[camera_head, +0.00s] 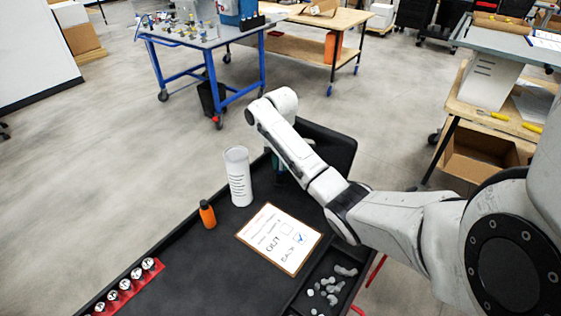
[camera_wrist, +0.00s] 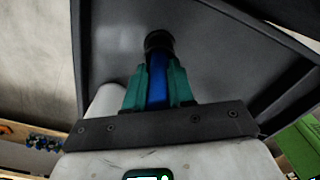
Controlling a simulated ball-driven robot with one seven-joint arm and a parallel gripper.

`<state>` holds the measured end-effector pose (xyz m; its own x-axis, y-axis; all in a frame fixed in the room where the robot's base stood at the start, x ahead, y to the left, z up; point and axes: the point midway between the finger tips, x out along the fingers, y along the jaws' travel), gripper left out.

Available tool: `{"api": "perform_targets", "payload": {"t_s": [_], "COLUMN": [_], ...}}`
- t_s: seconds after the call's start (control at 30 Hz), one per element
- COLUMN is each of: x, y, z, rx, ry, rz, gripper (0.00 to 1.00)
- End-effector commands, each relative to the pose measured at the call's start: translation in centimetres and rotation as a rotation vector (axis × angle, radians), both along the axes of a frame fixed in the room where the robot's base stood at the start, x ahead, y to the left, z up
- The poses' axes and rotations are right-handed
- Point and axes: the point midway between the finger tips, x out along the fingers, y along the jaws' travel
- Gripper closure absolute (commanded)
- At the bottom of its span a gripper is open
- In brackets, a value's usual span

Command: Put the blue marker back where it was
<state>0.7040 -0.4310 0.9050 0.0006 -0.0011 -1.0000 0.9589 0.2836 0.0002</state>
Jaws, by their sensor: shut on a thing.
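My gripper (camera_wrist: 157,90) has its teal fingers shut on the blue marker (camera_wrist: 157,72) in the wrist view. The marker's blue body shows between the fingers, and its black end (camera_wrist: 158,41) points away from the gripper over a dark surface. I cannot tell whether that end touches the surface. In the head view my arm hides most of the gripper; a bit of teal shows beside the white cylinder (camera_head: 238,178), toward the far end of the black worktop (camera_head: 190,245). The marker cannot be made out there.
An orange bottle (camera_head: 207,214) stands left of a clipboard (camera_head: 279,239) whose "BACK" box is ticked. A red rack (camera_head: 126,289) with several round pieces is at the lower left. A compartment of grey pieces (camera_head: 327,286) is at the lower right. The worktop has raised rims.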

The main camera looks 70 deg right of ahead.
Motion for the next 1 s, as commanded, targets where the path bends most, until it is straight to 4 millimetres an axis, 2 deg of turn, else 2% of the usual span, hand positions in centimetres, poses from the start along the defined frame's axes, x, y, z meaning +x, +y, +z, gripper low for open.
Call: {"api": "perform_targets", "payload": {"t_s": [0.2,0.23,0.47,0.77,0.87,1.0], "x": [0.0,0.0,0.0,0.0,0.0,0.1], "y": [0.0,0.0,0.0,0.0,0.0,0.0], "z": [-0.5,-0.4,-0.3,0.0,0.8,3.1], "rx": [0.001,0.0,0.001,0.0,-0.002,-0.002], "ry": [0.0,0.0,0.0,0.0,-0.002,-0.003], "rz": [0.0,0.0,0.0,0.0,0.001,0.001], "gripper": [1.0,0.74,0.52,0.51,0.51,0.51]}}
